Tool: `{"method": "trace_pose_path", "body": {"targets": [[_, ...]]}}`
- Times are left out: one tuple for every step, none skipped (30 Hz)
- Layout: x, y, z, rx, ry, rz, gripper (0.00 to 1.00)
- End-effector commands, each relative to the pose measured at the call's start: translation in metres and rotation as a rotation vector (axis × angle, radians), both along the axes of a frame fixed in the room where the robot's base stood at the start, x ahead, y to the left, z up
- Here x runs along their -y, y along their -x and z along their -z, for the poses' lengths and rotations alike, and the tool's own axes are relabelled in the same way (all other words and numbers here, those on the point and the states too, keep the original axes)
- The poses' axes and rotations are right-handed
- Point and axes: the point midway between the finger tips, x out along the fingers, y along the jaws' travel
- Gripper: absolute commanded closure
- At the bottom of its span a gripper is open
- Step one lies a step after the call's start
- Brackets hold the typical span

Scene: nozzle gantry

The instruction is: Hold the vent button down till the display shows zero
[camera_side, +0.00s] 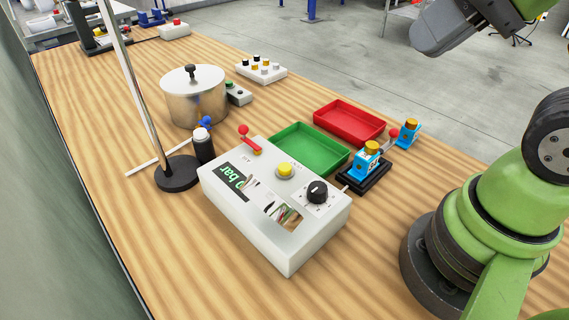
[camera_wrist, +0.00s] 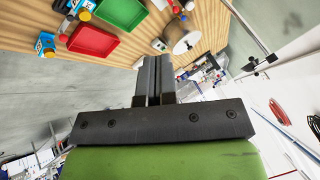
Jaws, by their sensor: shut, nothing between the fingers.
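A white control box (camera_side: 275,205) stands on the wooden bench in the side view. Its top carries a yellow round button (camera_side: 285,169), a black knob (camera_side: 317,190), a red lever (camera_side: 249,141) and a dark display (camera_side: 236,182). The display shows "bar" in pale green; the figure before it is not clearly readable. No label is legible on the yellow button. My gripper (camera_wrist: 153,62) is shut and empty in the wrist view. The grey end of my arm is at the top right of the side view, well away from the box. The control box is not visible in the wrist view.
Behind the box are a green tray (camera_side: 308,149), a red tray (camera_side: 350,121) and a lidded metal pot (camera_side: 194,97). A tall stand (camera_side: 178,175) rises on the left. Blue yellow-topped items (camera_side: 368,161) stand right of the box. Bare bench lies in front.

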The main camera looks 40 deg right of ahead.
Motion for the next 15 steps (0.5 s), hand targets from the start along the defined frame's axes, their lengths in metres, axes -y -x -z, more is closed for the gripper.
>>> {"method": "trace_pose_path", "body": {"targets": [[-0.003,-0.005,0.002,-0.041,-0.054,0.042,1.00],[-0.006,-0.008,0.004,-0.069,-0.095,0.075,1.00],[-0.010,-0.013,0.006,-0.113,-0.158,0.128,1.00],[-0.013,-0.018,0.008,-0.149,-0.210,0.174,1.00],[-0.016,-0.023,0.010,-0.190,-0.265,0.225,1.00],[-0.020,-0.030,0.013,-0.246,-0.339,0.298,1.00],[-0.024,-0.035,0.015,-0.291,-0.396,0.355,1.00],[-0.027,-0.041,0.018,-0.335,-0.452,0.415,1.00],[-0.031,-0.048,0.022,-0.393,-0.522,0.496,1.00],[-0.033,-0.054,0.025,-0.438,-0.575,0.559,1.00],[-0.036,-0.060,0.028,-0.482,-0.625,0.621,1.00],[-0.039,-0.068,0.033,-0.542,-0.691,0.709,1.00],[-0.042,-0.074,0.037,-0.587,-0.738,0.775,1.00],[-0.044,-0.080,0.041,-0.632,-0.785,0.843,1.00],[-0.046,-0.088,0.047,-0.692,-0.845,0.937,1.00]]}}
